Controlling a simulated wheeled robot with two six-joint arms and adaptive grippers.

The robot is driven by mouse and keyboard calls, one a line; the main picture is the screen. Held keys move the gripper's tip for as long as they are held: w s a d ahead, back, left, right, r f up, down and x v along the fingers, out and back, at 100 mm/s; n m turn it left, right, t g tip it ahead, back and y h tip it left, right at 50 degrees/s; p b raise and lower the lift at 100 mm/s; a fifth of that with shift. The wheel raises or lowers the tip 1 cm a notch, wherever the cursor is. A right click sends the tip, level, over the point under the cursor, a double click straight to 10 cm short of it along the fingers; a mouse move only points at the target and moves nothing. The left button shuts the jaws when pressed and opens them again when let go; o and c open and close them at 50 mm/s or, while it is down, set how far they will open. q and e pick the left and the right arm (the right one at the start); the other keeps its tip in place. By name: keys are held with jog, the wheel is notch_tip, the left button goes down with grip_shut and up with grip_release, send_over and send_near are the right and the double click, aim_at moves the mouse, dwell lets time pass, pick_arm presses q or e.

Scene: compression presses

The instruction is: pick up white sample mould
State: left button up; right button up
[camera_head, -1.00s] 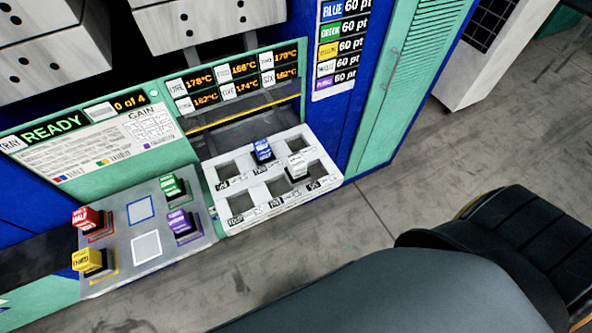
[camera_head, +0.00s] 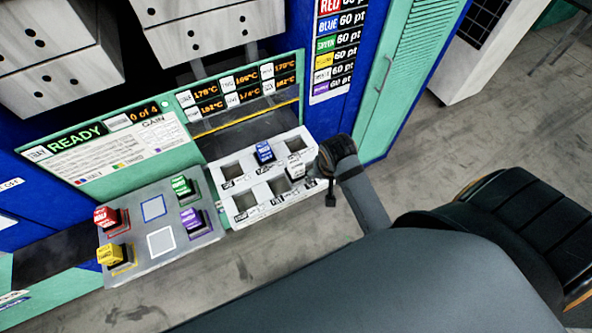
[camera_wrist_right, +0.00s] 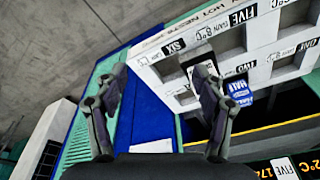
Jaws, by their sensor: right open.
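The white sample mould (camera_head: 296,171) sits on the light slotted tray (camera_head: 250,213), to the right of the blue mould (camera_head: 264,152) and a little nearer to me. My right gripper (camera_head: 322,183) is just right of the white mould, over the tray's right edge, apart from it as far as I can tell. In the right wrist view its two fingers (camera_wrist_right: 157,82) are spread with nothing between them. My left gripper is not in view.
A grey panel (camera_head: 190,243) left of the tray holds red (camera_head: 106,218), yellow (camera_head: 111,255), green (camera_head: 182,186) and purple (camera_head: 192,219) moulds. The press front with displays (camera_head: 235,92) rises behind.

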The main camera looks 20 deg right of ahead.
aim_at(296, 163)
jog(key=w+a+r+m, duration=0.1)
jog(key=w+m, duration=0.2)
jog(key=m, duration=0.1)
jog(key=w+a+r+m+g, duration=0.1)
jog(key=w+m, duration=0.3)
jog(key=w+a+r+m+g, duration=0.1)
jog(key=w+m, duration=0.2)
jog(key=m, duration=0.1)
jog(key=shift+w+a+r+y, duration=0.3)
jog(key=shift+w+a+y, duration=0.05)
jog(key=shift+a+y, duration=0.05)
jog(key=shift+s+f+p, duration=0.1)
jog(key=shift+f+p, duration=0.2)
jog(key=shift+f, duration=0.1)
notch_tip(296, 163, down, 4)
jog(key=shift+r+p, duration=0.1)
jog(key=shift+p, duration=0.35)
jog(key=shift+f, duration=0.35)
jog(key=shift+f+p, duration=0.3)
jog(key=shift+p, duration=0.05)
notch_tip(296, 163, down, 4)
jog(key=shift+a+p, duration=0.1)
jog(key=shift+p, duration=0.6)
jog(key=shift+f, duration=0.3)
grip_shut()
jog(key=shift+r, duration=0.1)
